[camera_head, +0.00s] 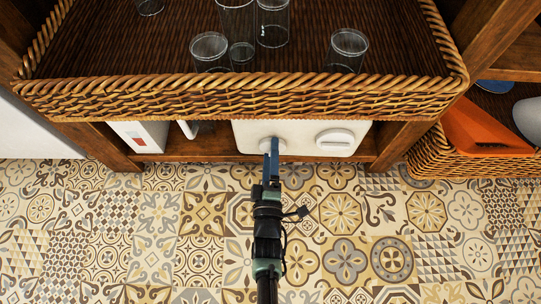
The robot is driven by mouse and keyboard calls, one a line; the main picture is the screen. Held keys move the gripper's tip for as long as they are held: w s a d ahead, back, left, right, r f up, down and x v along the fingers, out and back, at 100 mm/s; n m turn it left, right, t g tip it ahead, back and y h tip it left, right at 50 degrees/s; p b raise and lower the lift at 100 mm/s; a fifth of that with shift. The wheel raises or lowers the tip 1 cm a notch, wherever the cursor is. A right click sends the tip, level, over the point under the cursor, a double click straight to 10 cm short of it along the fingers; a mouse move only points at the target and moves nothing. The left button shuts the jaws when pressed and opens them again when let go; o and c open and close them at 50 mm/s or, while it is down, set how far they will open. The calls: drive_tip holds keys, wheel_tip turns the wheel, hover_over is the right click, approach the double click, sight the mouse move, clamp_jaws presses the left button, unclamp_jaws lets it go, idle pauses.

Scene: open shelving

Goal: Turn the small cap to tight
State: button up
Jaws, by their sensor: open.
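A white container (300,138) stands on the low shelf under the wicker basket. It has two round white caps on its front. The small cap (281,144) is on the left, partly hidden behind my gripper. The larger cap (335,140) is on the right, with a raised bar across it. My gripper (272,148) is open, with its blue fingers at or just in front of the small cap. I cannot tell whether the fingers touch the cap.
The wicker basket (240,100) above holds several clear glasses and overhangs the container. A white box with a red mark (139,136) stands to the left. Another basket (440,160) with an orange item (480,130) is at the right. The tiled floor is clear.

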drive_tip(key=c, duration=1.1)
drive_tip(key=shift+m, duration=0.3)
drive_tip(key=shift+d+r+m, duration=0.1)
drive_tip(key=shift+m, duration=3.55)
drive_tip(key=shift+d+r+m, duration=0.1)
drive_tip(key=shift+m, duration=3.55)
drive_tip(key=o, duration=1.1)
